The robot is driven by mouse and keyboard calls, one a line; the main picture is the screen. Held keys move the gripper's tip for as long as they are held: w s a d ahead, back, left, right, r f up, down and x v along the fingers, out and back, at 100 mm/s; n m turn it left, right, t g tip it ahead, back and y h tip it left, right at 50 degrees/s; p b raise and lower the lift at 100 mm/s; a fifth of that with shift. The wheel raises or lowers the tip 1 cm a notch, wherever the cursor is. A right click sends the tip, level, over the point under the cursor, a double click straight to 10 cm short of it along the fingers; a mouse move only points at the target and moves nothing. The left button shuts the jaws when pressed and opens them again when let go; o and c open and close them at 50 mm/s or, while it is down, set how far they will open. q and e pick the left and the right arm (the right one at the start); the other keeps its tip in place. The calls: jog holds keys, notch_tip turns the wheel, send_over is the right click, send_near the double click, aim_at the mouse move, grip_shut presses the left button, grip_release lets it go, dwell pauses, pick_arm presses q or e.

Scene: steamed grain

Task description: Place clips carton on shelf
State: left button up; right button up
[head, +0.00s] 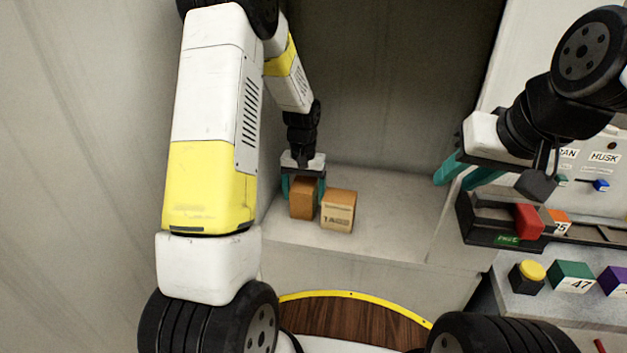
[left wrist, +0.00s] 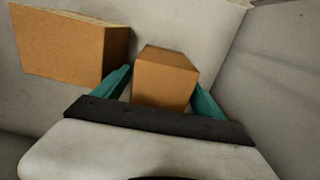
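My left gripper (head: 303,186) reaches down into the recess, its teal fingers on both sides of a small plain brown carton (head: 303,200). In the left wrist view this carton (left wrist: 165,78) sits between the fingertips, which appear to touch its sides. It is at or just above the pale shelf surface (head: 390,215); I cannot tell which. No lettering on it is readable, so I cannot confirm it is the clips carton. A second carton (head: 338,211), with dark print, stands just right of it; it also shows in the left wrist view (left wrist: 70,45). My right gripper (head: 464,180) is open and empty.
Recess walls stand close behind and left. The shelf is clear right of the second carton. At right are a dark tray (head: 480,225) with a red block (head: 529,221), a yellow button (head: 532,271), a green block (head: 571,276) and a labelled panel (head: 603,158).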

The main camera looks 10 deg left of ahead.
pick_arm(q)
notch_tip(320, 180, up, 12)
jog(key=shift+f, duration=0.1)
jog(key=s+r+t+h, duration=0.1)
jog(key=s+r+t, duration=0.2)
jog(key=s+r, duration=0.85)
jog(key=s+d+r+t+h, duration=0.1)
jog(key=s+r+t, duration=0.2)
jog(key=s, duration=0.9)
jog(key=shift+s+d, duration=0.25)
jog(key=shift+s, duration=0.15)
jog(key=shift+r, duration=0.1)
